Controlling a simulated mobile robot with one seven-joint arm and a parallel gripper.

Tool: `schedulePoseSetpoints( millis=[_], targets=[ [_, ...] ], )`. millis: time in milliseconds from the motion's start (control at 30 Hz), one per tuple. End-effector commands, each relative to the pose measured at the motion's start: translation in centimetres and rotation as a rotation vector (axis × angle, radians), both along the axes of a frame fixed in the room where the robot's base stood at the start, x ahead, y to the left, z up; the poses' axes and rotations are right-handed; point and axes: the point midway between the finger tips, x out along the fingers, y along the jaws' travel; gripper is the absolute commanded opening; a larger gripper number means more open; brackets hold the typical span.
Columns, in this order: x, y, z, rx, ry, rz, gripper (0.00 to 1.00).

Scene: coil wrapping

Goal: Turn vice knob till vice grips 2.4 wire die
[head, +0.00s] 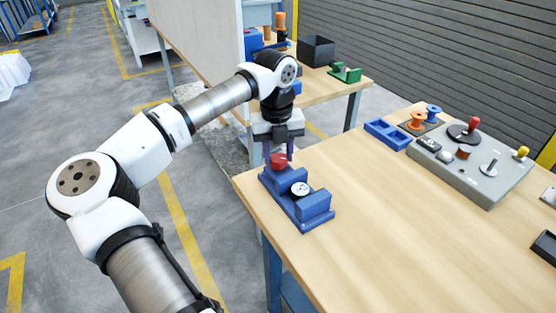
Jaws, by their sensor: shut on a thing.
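The blue vice (313,210) stands at the left corner of the wooden table. Its red knob (279,161) is at the back left end of the vice. A round, pale die (300,188) with dark marks sits between the vice's blocks; its size label is too small to read, and I cannot tell how tightly it is held. My gripper (279,156) points down from above, and its fingers are shut on the red knob. The fingers hide part of the knob's sides.
A grey winding board (470,185) with a red-handled crank stands at the right, near orange and blue spools (433,112) and a blue tray (387,134). A second table behind holds a black box (316,50) and a green tool (345,73). The front table's middle is clear.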

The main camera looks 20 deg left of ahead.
Motion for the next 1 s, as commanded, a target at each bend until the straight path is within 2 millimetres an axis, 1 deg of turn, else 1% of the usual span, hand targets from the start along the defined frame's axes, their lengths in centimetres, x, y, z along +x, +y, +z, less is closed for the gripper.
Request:
schedulePoseSetpoints(
  millis=[1000],
  targets=[
    [0.18,-0.22,0.12,0.0,-0.004,-0.963,0.15]
  ],
)
